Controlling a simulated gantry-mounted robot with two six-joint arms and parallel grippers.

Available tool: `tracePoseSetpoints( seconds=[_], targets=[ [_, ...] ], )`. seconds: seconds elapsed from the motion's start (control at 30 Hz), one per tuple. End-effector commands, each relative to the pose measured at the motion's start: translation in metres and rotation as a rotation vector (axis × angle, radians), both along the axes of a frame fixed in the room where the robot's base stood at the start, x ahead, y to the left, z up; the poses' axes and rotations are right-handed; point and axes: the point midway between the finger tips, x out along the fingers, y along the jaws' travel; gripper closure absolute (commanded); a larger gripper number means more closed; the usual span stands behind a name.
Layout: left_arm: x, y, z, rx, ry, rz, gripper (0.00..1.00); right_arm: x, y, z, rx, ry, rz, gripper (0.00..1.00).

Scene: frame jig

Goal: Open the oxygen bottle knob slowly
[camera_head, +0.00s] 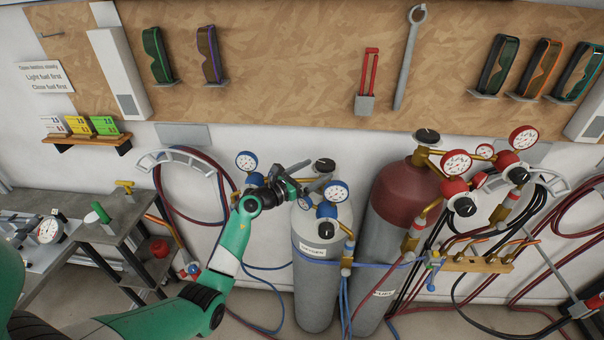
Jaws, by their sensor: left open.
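The oxygen bottle (318,270) is a grey cylinder with an "OXYGEN" label, standing upright in the middle of the head view. Its dark top knob (324,165) shows above the bottle's shoulder. Blue-rimmed gauges (336,191) sit on its regulator. My left gripper (302,186) reaches in from the left on a green arm and is open at the knob's left, close to the regulator. I cannot tell whether it touches anything. Part of the valve and regulator is hidden behind the gripper. My right gripper is not in view.
A red-topped fuel bottle (392,220) with red gauges (456,162) stands just right of the oxygen bottle. Blue and red hoses hang around both bottles. A workbench (120,225) is at the left.

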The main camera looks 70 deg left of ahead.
Motion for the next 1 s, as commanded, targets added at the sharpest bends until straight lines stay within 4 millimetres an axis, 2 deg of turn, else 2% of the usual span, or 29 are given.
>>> tracePoseSetpoints(
  seconds=[0.03,0.1,0.3,0.67,0.73,0.77,0.87,0.93,1.0],
  targets=[
    [-0.014,-0.005,0.004,-0.002,0.002,0.002,0.00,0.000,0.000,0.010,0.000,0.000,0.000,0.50],
    [-0.030,-0.010,0.002,-0.002,0.002,0.002,0.00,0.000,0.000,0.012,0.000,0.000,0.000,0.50],
    [-0.059,-0.020,0.001,0.000,0.001,0.001,0.00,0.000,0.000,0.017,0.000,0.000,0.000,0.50],
    [-0.063,-0.022,0.000,-0.001,-0.001,-0.001,0.00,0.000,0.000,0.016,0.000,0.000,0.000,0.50],
    [-0.063,-0.022,0.005,-0.010,-0.031,-0.001,0.00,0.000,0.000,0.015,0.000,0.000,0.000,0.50],
    [-0.063,-0.022,0.011,-0.020,-0.061,-0.002,0.00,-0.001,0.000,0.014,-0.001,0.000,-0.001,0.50],
    [-0.067,-0.020,0.045,-0.097,-0.257,-0.006,0.00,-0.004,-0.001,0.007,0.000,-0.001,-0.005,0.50],
    [-0.080,-0.013,0.080,-0.204,-0.473,-0.011,0.00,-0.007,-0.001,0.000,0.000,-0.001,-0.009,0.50],
    [-0.104,0.000,0.113,-0.362,-0.718,-0.016,0.00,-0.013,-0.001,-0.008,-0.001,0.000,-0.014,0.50]
  ],
)
